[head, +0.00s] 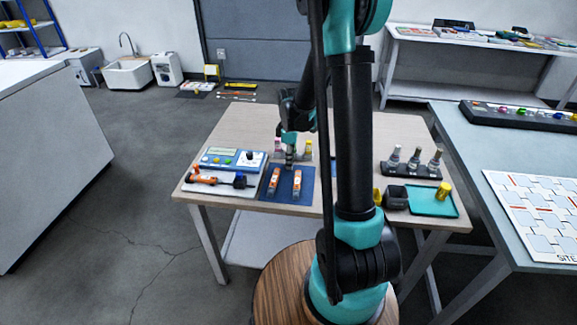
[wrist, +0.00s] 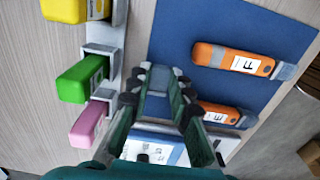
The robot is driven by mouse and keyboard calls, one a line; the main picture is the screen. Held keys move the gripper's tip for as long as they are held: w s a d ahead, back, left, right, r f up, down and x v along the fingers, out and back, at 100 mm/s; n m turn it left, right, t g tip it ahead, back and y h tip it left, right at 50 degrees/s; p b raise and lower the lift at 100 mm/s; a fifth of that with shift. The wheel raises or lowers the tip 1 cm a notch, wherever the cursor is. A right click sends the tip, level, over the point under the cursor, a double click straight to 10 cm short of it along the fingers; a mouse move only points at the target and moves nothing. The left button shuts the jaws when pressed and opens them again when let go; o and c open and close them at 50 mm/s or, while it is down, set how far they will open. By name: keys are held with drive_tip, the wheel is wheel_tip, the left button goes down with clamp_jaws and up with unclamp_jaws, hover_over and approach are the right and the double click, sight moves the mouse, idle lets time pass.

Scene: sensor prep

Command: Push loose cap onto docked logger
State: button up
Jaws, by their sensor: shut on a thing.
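My gripper (head: 290,152) is low over the back of the wooden table, near the rear edge of the blue mat. In the wrist view my gripper (wrist: 157,85) is shut on a small grey piece (wrist: 158,77) that looks like a cap; the fingers hide its sides. Two orange loggers lie on the mat (head: 287,194), one to the left (head: 274,181) and one to the right (head: 297,184). In the wrist view the upper one (wrist: 232,60) has a grey end. I cannot tell which logger is docked.
Pink (wrist: 88,124), green (wrist: 82,80) and yellow (wrist: 64,8) sticks sit in grey holders close beside my gripper. A blue-and-white device (head: 233,158) stands left of the mat. A teal tray (head: 425,205) and a dark rack (head: 410,172) are at right.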

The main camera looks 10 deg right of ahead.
drive_tip(key=shift+r, duration=2.3)
